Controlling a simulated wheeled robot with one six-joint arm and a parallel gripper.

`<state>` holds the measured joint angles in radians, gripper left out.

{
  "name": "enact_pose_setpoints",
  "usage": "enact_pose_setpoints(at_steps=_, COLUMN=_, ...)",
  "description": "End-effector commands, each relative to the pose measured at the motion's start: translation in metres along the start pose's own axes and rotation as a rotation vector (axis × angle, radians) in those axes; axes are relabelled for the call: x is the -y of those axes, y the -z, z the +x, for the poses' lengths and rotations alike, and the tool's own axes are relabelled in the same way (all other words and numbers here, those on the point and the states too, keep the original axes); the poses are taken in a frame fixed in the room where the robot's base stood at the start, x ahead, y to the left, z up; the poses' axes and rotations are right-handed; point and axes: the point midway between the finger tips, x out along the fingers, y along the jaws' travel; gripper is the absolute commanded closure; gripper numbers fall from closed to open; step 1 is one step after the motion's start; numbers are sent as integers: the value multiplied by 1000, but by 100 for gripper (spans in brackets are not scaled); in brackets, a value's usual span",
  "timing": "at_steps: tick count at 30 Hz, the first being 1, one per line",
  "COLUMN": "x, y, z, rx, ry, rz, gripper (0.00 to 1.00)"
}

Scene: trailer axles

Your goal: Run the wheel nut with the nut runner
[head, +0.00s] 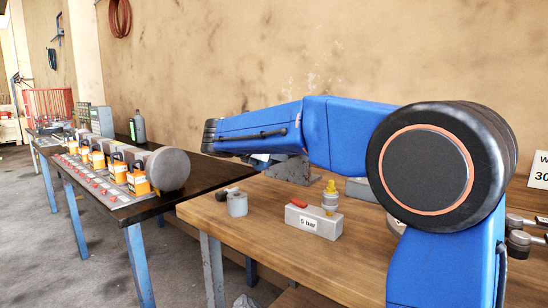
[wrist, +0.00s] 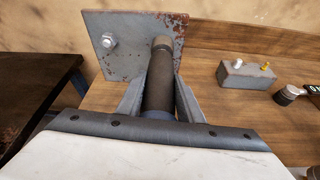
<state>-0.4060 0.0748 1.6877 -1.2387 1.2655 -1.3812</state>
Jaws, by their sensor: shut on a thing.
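In the wrist view my gripper (wrist: 161,84) is shut on the nut runner (wrist: 160,85), a dark cylinder between the two grey fingers. Its lighter socket end (wrist: 162,43) points at the right part of a grey, rust-specked upright plate (wrist: 128,60). A bright hex nut (wrist: 108,40) sits on the plate's left part, clear of the socket. Whether the socket touches the plate, or covers another nut there, I cannot tell. In the head view my blue arm hides my gripper and the runner; part of a grey metal stand (head: 290,170) shows below the arm.
On the wooden bench (head: 270,250) are a grey block marked with a bar value (head: 313,222), with a red lever and a yellow fitting, and a grey cylinder (head: 237,203). The bench front is mostly bare.

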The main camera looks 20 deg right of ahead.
Motion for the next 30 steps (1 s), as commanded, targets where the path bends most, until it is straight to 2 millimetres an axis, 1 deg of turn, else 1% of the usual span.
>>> enact_pose_setpoints(at_steps=30, x=-1, y=-4, z=8, rx=1, ry=-2, rz=1, gripper=100)
